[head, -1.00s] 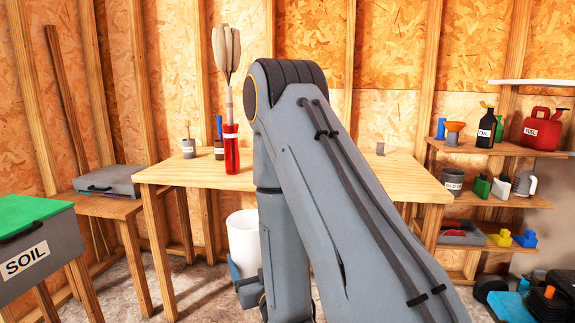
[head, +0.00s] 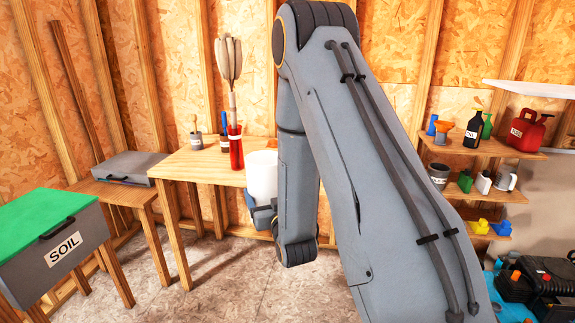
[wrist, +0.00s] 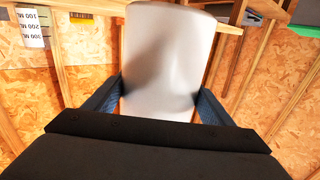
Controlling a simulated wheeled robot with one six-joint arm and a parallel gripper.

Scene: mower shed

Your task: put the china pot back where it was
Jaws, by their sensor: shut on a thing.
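The white china pot (head: 262,177) is held upright by my gripper (head: 256,211), which is partly hidden behind my arm. In the head view the pot overlaps the front of the wooden workbench (head: 200,170); I cannot tell how far it is from it. In the wrist view the pot (wrist: 165,65) stands between the two blue fingers of my gripper (wrist: 160,90), which are shut on its sides. My arm hides the right part of the workbench.
A soil bin (head: 68,248) is at left. Shelves (head: 480,146) with bottles and a fuel can are at right. Floor before the bench is clear.

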